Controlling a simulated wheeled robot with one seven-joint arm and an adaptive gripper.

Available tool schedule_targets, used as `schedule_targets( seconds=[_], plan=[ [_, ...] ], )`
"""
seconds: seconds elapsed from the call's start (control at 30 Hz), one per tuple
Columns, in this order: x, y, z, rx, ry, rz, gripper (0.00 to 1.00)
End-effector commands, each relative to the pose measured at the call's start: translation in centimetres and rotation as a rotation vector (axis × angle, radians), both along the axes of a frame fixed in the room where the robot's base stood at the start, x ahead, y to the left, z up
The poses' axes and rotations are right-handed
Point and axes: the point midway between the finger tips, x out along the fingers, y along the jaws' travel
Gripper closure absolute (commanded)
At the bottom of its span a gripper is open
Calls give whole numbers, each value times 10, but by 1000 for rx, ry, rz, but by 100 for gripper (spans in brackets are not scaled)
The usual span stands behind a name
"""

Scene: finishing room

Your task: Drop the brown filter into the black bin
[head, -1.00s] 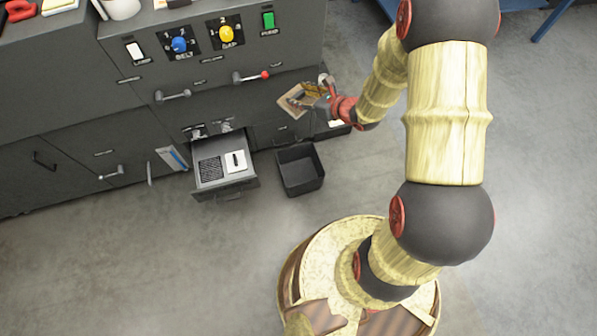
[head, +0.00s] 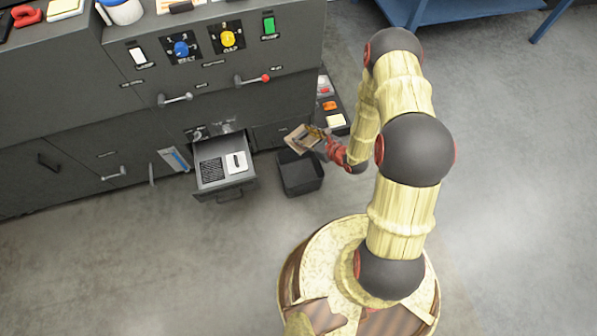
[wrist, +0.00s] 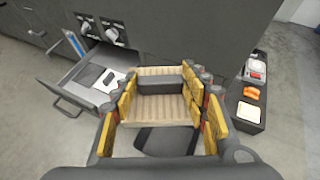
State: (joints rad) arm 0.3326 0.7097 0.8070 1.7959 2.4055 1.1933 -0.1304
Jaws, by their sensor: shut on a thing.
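The brown filter (head: 300,137), a pleated panel with a pale rim, is held in my gripper (head: 318,141). In the wrist view the filter (wrist: 160,107) sits between the two yellow-padded fingers of my gripper (wrist: 167,98). The black bin (head: 302,187) is an open box on the floor, and the filter is above its back part in the head view. In the wrist view part of the dark bin (wrist: 165,141) shows below the filter; the rest is hidden by the filter and gripper.
An open drawer (head: 226,185) with a white card inside juts out just left of the bin. The grey cabinet (head: 110,140) with knobs and handles stands behind. A dark tray (head: 342,128) with small items is at its right end. Floor in front is clear.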

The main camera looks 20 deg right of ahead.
Motion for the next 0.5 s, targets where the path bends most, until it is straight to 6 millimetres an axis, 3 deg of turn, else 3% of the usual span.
schedule_targets(
  seconds=[0.5],
  plan=[
    [-10,-3,-119,1,1,-12,81]
  ],
)
